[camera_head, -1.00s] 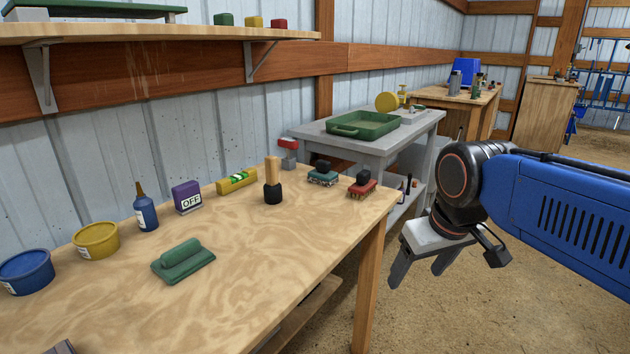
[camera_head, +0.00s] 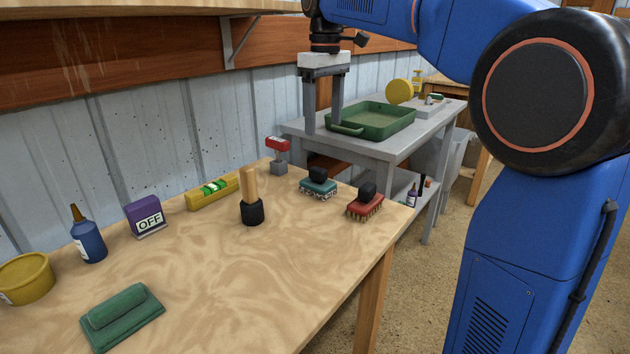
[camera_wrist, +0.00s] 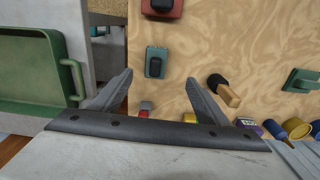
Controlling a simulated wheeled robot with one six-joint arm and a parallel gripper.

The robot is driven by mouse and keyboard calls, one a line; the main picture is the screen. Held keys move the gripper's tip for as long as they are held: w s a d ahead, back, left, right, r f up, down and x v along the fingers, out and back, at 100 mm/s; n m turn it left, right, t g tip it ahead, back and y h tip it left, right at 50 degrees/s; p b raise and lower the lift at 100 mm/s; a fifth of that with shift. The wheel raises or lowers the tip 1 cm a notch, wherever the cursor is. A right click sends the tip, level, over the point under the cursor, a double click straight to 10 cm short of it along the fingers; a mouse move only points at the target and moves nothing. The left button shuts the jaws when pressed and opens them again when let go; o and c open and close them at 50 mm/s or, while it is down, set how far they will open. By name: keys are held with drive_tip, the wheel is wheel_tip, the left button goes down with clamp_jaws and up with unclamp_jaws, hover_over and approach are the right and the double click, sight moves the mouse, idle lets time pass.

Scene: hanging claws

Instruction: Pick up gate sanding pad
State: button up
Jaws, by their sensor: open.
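A green sanding pad (camera_head: 121,318) with a raised grip bar lies flat on the wooden table at the front left of the head view. It also shows at the right edge of the wrist view (camera_wrist: 301,81). My gripper (camera_head: 323,127) is open and empty, pointing down above the far end of the table, beside the grey bench. It is well to the right of the pad and higher. In the wrist view, its spread fingers (camera_wrist: 159,76) have a teal brush (camera_wrist: 155,62) between them in the picture, below and not touched.
On the wooden table (camera_head: 240,290) stand a mallet (camera_head: 250,200), teal brush (camera_head: 319,184), red brush (camera_head: 365,204), yellow level (camera_head: 212,190), purple OFF box (camera_head: 145,216), blue bottle (camera_head: 87,238) and yellow tub (camera_head: 26,279). A green tray (camera_head: 385,124) sits on the grey bench. A shelf (camera_head: 130,8) overhangs the back.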

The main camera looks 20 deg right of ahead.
sight(318, 169)
drive_tip(key=f, duration=0.4)
drive_tip(key=w+f, duration=0.1)
drive_tip(key=f, duration=0.2)
drive_tip(key=w+f, duration=0.1)
drive_tip(key=f, duration=0.3)
drive_tip(key=shift+w+a+f, duration=0.15)
drive_tip(key=shift+a+f, duration=0.1)
drive_tip(key=shift+f, duration=0.05)
drive_tip(key=shift+w+f, duration=0.2)
drive_tip(key=shift+f, duration=2.4)
drive_tip(key=c, duration=1.2)
drive_tip(key=shift+r, duration=0.1)
